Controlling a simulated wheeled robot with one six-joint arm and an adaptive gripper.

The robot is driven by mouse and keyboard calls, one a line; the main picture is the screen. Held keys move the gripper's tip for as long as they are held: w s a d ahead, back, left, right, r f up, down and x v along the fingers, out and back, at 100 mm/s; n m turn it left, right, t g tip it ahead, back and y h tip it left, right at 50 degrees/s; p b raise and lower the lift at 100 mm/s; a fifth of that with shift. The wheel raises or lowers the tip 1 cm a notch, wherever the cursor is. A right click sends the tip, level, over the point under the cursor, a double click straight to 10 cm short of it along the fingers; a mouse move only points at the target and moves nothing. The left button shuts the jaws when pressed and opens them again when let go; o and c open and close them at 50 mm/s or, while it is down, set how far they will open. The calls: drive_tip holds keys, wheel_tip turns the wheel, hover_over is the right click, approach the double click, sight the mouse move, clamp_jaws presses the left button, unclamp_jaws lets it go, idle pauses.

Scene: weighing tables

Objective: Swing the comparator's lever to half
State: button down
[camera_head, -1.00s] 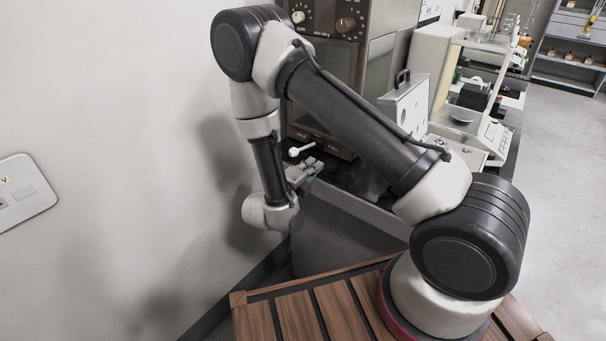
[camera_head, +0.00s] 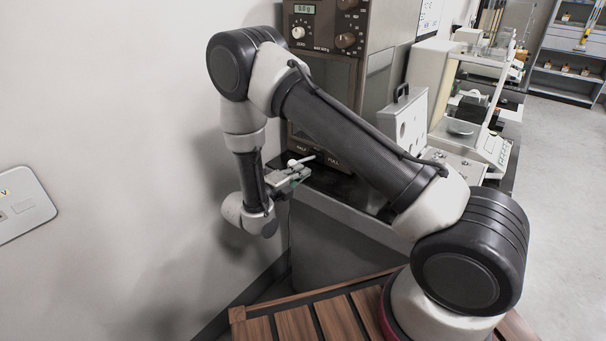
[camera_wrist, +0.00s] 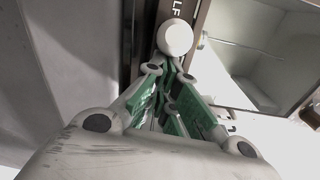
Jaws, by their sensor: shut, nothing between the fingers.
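The comparator (camera_head: 378,85) is a tall brown instrument with a small display and knobs at its top. Its lever (camera_head: 304,159), a pale rod with a white ball knob, sticks out leftward below the HALF and FULL labels. In the wrist view the white ball knob (camera_wrist: 175,38) sits just beyond my fingertips, below the letters "LF". My gripper (camera_head: 297,174) is shut and empty, its fingers just below and in front of the knob. The closed fingertips (camera_wrist: 168,72) also show in the wrist view. I cannot tell whether they touch the knob.
A plain wall stands close on the left, with a white panel (camera_head: 22,205) on it. A grey case with a black handle (camera_head: 401,92) and a white balance (camera_head: 493,147) stand to the right. My arm crosses in front of the bench. Open floor (camera_head: 560,180) lies far right.

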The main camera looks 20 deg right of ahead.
drive_tip(key=shift+w+a+m+g+h, duration=0.55)
drive_tip(key=shift+m+g, duration=0.25)
drive_tip(key=shift+g, duration=0.2)
drive_tip(key=shift+w+a, duration=0.25)
drive_tip(key=shift+w, duration=0.35)
